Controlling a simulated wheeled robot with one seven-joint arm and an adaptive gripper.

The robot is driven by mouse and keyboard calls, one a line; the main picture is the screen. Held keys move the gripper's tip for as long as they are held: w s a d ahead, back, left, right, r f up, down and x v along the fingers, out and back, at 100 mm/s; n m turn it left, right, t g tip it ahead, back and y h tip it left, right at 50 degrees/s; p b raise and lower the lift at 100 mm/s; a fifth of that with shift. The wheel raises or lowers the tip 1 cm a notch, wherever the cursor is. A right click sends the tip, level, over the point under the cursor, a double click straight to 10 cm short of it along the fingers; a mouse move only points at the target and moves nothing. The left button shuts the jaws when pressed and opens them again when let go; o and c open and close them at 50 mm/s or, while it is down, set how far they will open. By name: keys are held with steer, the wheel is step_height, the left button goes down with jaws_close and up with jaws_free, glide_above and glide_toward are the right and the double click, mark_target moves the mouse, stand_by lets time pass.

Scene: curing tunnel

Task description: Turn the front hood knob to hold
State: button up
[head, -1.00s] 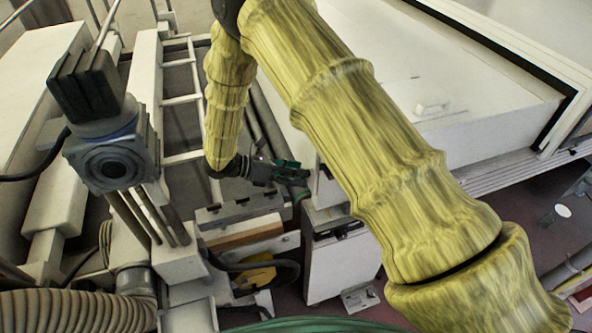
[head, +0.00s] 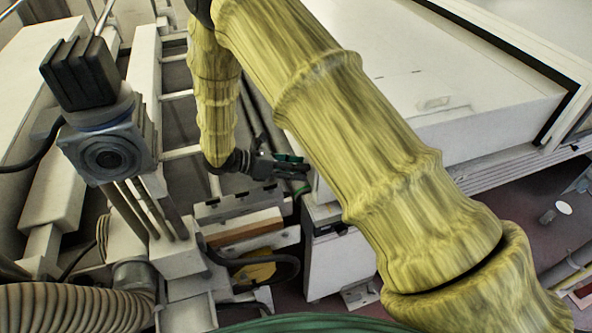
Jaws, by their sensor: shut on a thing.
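My gripper (head: 290,166) is at the near left face of the white hood (head: 455,117), with its dark and green fingers pointing right. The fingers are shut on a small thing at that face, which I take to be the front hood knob. The knob itself is hidden by the fingers and by my yellow-sleeved arm, so its pointer and marks cannot be read. A small pale handle (head: 433,102) shows on the hood's face further right.
A blue-grey motor unit (head: 108,150) with a black top stands at the left. A ribbed hose (head: 70,310) runs along the lower left. Below my gripper are a white cabinet (head: 335,268) and a yellow part (head: 257,270) with a black cable.

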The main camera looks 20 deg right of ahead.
steer(key=shift+m+t+b, duration=0.4)
steer(key=shift+m+b, duration=0.1)
steer(key=shift+b, duration=0.1)
steer(key=o, duration=1)
steer(key=shift+p, duration=0.4)
steer(key=shift+n+g+p, duration=0.6)
steer(key=shift+n+p, duration=0.2)
steer(key=shift+p, duration=0.25)
